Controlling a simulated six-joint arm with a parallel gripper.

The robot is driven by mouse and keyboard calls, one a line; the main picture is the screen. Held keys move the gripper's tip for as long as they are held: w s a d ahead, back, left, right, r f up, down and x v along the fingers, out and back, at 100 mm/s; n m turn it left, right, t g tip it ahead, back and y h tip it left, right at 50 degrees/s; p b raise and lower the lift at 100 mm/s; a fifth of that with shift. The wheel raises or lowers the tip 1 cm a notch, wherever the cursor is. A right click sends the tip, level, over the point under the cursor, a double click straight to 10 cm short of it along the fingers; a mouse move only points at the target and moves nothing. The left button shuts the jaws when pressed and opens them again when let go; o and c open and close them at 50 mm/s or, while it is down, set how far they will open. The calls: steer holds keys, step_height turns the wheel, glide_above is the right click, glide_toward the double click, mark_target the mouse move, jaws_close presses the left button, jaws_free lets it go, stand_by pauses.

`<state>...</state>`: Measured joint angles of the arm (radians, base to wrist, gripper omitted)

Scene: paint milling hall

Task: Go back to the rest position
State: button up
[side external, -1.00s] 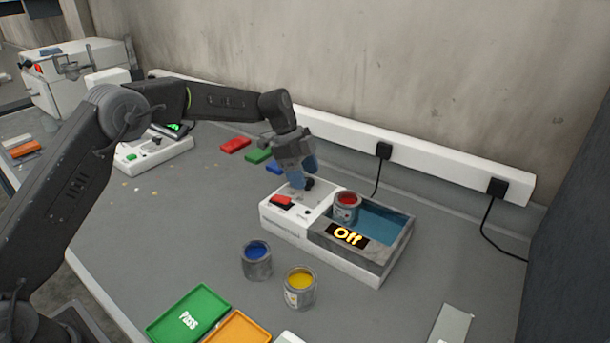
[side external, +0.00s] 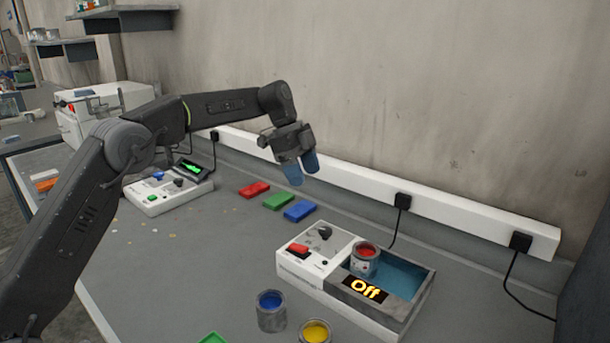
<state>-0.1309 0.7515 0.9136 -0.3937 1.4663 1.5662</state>
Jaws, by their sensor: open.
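My gripper (side external: 303,173) is open and empty, with its blue fingertips pointing down. It hangs in the air above and behind the white machine (side external: 314,254), apart from it. The machine has a black knob (side external: 325,233), a red switch (side external: 297,249) and a lit display (side external: 365,290) reading "Off". A can of red paint (side external: 364,262) stands in the machine's blue-lined basin (side external: 405,278), upright at its left side.
A blue paint can (side external: 271,312) and a yellow one (side external: 315,333) stand in front of the machine. Red (side external: 254,189), green (side external: 278,201) and blue (side external: 299,210) blocks lie near the wall. A second white device (side external: 167,191) stands at the left. Black plugs (side external: 402,202) with cables line the wall trunking.

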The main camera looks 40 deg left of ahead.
steer(key=s+d+r+n+t+y, duration=0.1)
steer(key=s+r+n, duration=0.3)
steer(key=s, duration=0.5)
steer(key=s+d+r+n+t+y, duration=0.15)
steer(key=s+r+n, duration=0.25)
steer(key=s, duration=0.5)
steer(key=s+f+n+t+y, duration=0.1)
steer(key=s+f+n, duration=0.3)
steer(key=s, duration=0.5)
steer(key=s+a+f+n+t+y, duration=0.1)
steer(key=s+f+n, duration=0.3)
steer(key=s, duration=0.6)
